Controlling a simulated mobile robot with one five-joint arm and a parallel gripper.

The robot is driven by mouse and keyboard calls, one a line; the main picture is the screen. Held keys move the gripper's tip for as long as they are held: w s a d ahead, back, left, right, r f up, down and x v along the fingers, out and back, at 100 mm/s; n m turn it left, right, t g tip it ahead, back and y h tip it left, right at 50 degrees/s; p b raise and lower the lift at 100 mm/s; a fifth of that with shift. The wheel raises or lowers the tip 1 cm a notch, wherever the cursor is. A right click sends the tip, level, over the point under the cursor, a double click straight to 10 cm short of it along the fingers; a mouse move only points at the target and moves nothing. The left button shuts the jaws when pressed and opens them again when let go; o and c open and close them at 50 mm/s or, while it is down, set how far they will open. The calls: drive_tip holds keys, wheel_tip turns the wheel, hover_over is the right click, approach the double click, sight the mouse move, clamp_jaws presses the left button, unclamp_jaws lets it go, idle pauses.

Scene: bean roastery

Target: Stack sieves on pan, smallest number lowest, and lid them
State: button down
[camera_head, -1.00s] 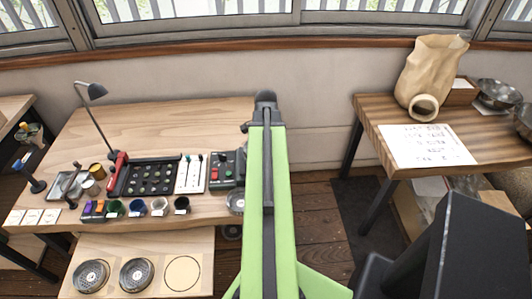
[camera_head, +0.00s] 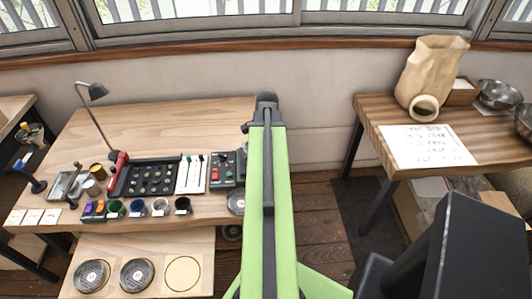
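Two round metal discs with dark, perforated-looking faces lie on the pale low board at the lower left: a left one (camera_head: 91,276) and a right one (camera_head: 137,275). They look like sieves, but I cannot read any numbers on them. To their right is an empty drawn circle (camera_head: 182,273) on the board. Another round metal piece (camera_head: 235,202) sits at the right end of the bench, partly hidden behind my green arm; I cannot tell whether it is a sieve, pan or lid. My gripper is not in view.
The wooden bench (camera_head: 170,118) holds a lamp (camera_head: 97,91), a black tray (camera_head: 148,178), and several small cups along its front. The right table (camera_head: 385,108) holds a paper bag (camera_head: 428,75), a written sheet (camera_head: 428,145) and metal bowls (camera_head: 498,94). Dark floor lies between.

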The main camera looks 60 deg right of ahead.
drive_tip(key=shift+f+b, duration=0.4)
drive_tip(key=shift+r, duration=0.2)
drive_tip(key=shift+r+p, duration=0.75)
drive_tip(key=shift+p, duration=0.2)
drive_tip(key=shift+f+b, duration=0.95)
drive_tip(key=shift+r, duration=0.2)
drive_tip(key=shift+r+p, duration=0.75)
drive_tip(key=shift+p, duration=0.2)
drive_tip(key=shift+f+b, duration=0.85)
